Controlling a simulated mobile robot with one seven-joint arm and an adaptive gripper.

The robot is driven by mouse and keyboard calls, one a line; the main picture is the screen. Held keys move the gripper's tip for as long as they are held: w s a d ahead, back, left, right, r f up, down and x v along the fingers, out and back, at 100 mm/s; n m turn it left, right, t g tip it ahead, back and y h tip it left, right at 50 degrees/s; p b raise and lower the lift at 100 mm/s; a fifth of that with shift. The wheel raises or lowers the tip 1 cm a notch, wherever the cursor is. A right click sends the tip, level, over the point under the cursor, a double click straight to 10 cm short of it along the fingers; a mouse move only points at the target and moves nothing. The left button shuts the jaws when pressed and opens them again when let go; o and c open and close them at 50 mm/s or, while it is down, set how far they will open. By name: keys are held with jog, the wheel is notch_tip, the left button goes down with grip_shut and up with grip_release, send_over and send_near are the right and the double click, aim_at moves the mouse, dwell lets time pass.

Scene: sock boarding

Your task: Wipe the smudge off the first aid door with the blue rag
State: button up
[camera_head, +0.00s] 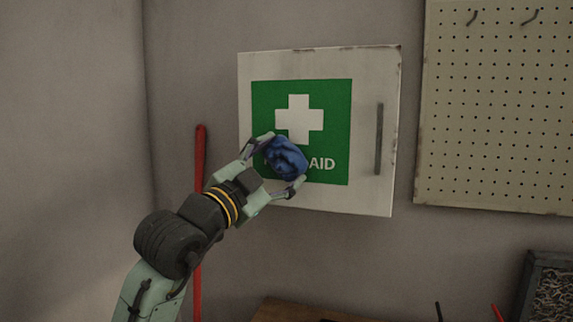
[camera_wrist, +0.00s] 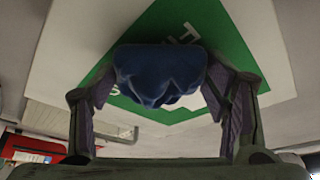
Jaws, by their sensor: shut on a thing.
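The first aid door (camera_head: 370,65) is a white cabinet front on the wall, with a green sign, a white cross and a grey vertical handle (camera_head: 379,139) at its right side. The blue rag (camera_head: 285,158) is crumpled between the fingers of my gripper (camera_head: 276,164), in front of the lower left of the green sign. It covers part of the lettering. In the wrist view the rag (camera_wrist: 160,75) sits between both fingers, with the green sign (camera_wrist: 215,35) behind it. I cannot tell for sure whether the rag touches the door. No smudge is clearly visible; the rag may hide it.
A red pole (camera_head: 199,240) stands against the wall behind my arm. A pegboard (camera_head: 495,110) hangs to the right of the cabinet. Below are a wooden surface (camera_head: 300,311) and a dark bin (camera_head: 540,275) of small metal parts at the lower right.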

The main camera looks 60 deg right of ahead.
aim_at(262, 158)
jog(key=shift+w+a, duration=0.25)
jog(key=shift+w, duration=0.65)
jog(key=shift+w+a, duration=0.25)
jog(key=shift+w, duration=0.65)
jog(key=shift+r, duration=0.15)
jog(key=shift+s+d, duration=0.5)
jog(key=shift+s, duration=1.35)
jog(key=shift+s+d, duration=0.55)
jog(key=shift+s, duration=1.25)
jog(key=shift+s+d, duration=0.5)
jog(key=shift+s, duration=1.35)
jog(key=shift+w+a, duration=0.55)
jog(key=shift+w, duration=1.3)
jog(key=shift+w+a, duration=0.5)
jog(key=shift+w, duration=1.35)
jog(key=shift+w+a, duration=0.55)
jog(key=shift+w, duration=1.3)
jog(key=shift+a, duration=0.1)
jog(key=shift+s+a+b, duration=0.15)
jog(key=shift+s+a, duration=0.15)
jog(key=shift+a, duration=0.65)
jog(key=shift+s+a+b, duration=0.1)
jog(key=shift+s+a, duration=0.2)
jog(key=shift+a, duration=0.6)
jog(key=shift+s+a+b, duration=0.15)
jog(key=shift+s+a, duration=0.15)
jog(key=shift+a, duration=0.65)
